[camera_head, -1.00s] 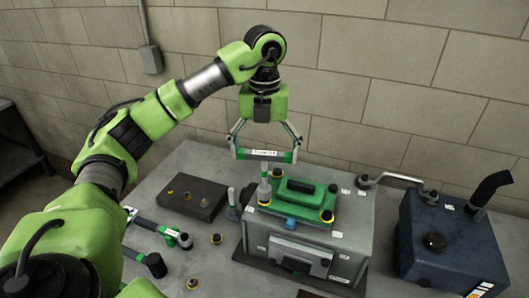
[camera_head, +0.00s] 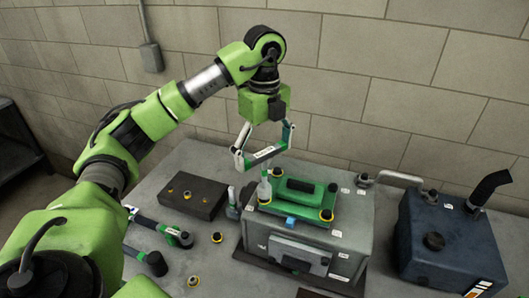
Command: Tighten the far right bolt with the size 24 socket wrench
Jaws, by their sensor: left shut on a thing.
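My left gripper (camera_head: 264,148) is shut on a socket wrench (camera_head: 264,152) with a green handle and a white label. The handle is held slantwise, its right end farther back, above the left rear of the green cover (camera_head: 295,207) on the grey engine block. An upright grey piece (camera_head: 264,188) stands under the handle; I cannot tell whether it belongs to the wrench. The far right bolt (camera_head: 333,187), dark with a yellow ring, sits at the cover's right rear corner, apart from the gripper. Another bolt (camera_head: 327,214) is at the front right. My right gripper is not in view.
Two more green-handled wrenches (camera_head: 147,222) lie on the grey table at left, beside loose bolts (camera_head: 216,238). A dark block (camera_head: 187,197) with bolts stands behind them. A bent pipe (camera_head: 400,179) and a dark blue tank (camera_head: 447,245) are at right.

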